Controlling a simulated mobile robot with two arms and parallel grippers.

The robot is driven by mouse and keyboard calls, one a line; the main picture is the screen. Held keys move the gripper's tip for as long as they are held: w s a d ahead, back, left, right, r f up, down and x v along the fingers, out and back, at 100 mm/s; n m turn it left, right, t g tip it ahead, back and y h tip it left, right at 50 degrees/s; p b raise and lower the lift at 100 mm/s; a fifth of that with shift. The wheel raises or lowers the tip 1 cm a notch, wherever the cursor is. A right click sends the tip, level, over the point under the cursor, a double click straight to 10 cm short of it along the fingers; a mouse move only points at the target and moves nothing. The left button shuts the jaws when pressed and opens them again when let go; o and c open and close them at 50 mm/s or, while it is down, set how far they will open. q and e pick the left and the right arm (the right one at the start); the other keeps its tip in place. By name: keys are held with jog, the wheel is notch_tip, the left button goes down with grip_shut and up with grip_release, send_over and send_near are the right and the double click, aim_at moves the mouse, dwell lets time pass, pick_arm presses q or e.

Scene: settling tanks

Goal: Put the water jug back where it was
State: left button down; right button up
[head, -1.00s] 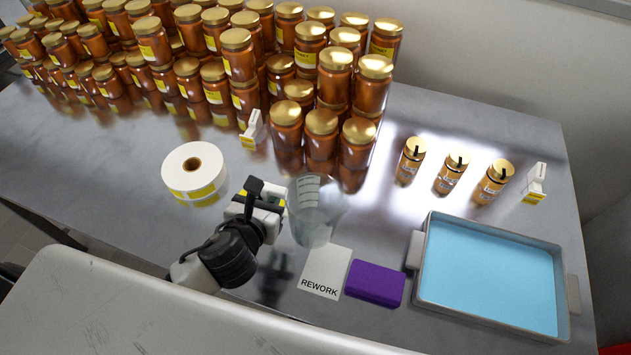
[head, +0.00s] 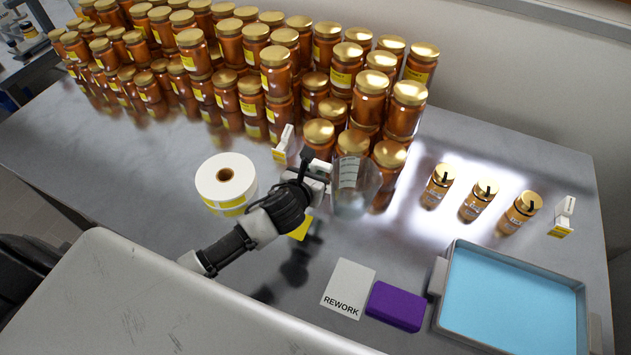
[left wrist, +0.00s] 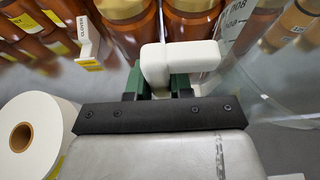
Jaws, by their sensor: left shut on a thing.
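The water jug (head: 352,200) is clear, with measuring marks on its side, and looks upright in front of the stacked jars. My left gripper (head: 322,182) is shut on its handle at the jug's left side. In the left wrist view the white handle (left wrist: 182,62) sits between the green-lined fingers (left wrist: 160,85), and the clear jug wall (left wrist: 268,75) shows at right. I cannot tell whether the jug's base touches the table. My right gripper is not in view.
Amber jars (head: 275,80) crowd the back. A label roll (head: 227,180) stands left. A REWORK card (head: 349,287), a purple block (head: 396,306) and a blue-filled tray (head: 440,292) lie at front right. Three small jars (head: 480,198) stand behind the tray.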

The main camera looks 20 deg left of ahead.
pick_arm(q)
jog(key=shift+f, duration=1.45)
jog(key=c, duration=1.4)
grip_release()
jog(key=shift+f, duration=0.25)
jog(key=shift+c, duration=0.2)
jog(key=o, duration=0.4)
jog(key=shift+s, duration=0.1)
jog(key=shift+o, duration=0.2)
jog(key=shift+r, duration=0.1)
jog(key=shift+r, duration=0.1)
jog(key=b+v, duration=0.1)
jog(key=v, duration=1.1)
